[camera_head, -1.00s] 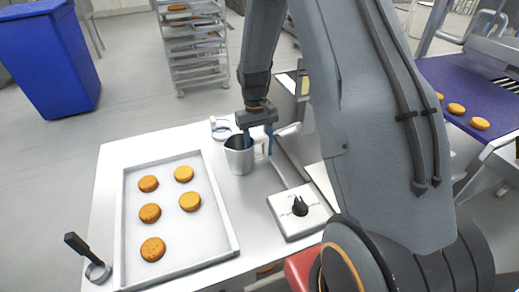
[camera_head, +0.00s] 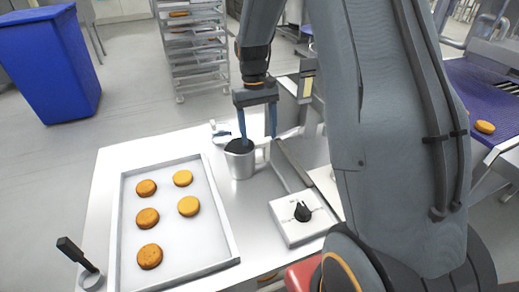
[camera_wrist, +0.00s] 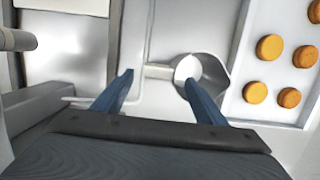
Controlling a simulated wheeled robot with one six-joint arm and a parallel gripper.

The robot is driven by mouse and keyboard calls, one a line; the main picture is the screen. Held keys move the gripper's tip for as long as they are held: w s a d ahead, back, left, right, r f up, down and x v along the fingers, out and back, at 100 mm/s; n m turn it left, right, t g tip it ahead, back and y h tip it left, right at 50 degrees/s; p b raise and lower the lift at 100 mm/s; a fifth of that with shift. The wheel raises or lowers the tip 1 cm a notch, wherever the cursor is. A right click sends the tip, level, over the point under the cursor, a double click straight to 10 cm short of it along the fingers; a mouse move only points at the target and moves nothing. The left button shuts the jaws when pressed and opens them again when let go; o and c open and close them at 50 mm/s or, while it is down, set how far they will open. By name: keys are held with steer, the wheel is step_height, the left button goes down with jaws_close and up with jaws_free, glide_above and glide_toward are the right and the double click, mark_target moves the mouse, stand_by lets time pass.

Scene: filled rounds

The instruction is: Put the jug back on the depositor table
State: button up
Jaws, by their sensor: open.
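The metal jug (camera_head: 241,164) stands upright on the steel table (camera_head: 182,143), near its back edge and right of the tray. In the wrist view the jug (camera_wrist: 219,78) is seen from above, with its handle (camera_wrist: 158,71) pointing left. My gripper (camera_head: 258,137) is open just above the jug. Its two blue fingers are spread, one over the jug and the other beyond the handle side. In the wrist view my gripper (camera_wrist: 158,82) shows the handle lying between the fingertips. The fingers are not closed on anything.
A white tray (camera_head: 228,232) with several orange-brown rounds fills the table's left part. A control box with a black knob (camera_head: 303,211) sits right of the jug. A rack (camera_head: 191,45) stands behind.

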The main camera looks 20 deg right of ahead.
steer(key=s+v, duration=0.1)
steer(key=v, duration=0.3)
steer(key=s+a+f+t, duration=0.1)
steer(key=s+a, duration=0.1)
steer(key=s, duration=0.7)
steer(key=s+a+t, duration=0.2)
steer(key=s+a, duration=0.1)
steer(key=s, duration=0.6)
steer(key=shift+s+f+b, duration=0.35)
steer(key=shift+f+b, duration=0.05)
steer(key=shift+a, duration=0.1)
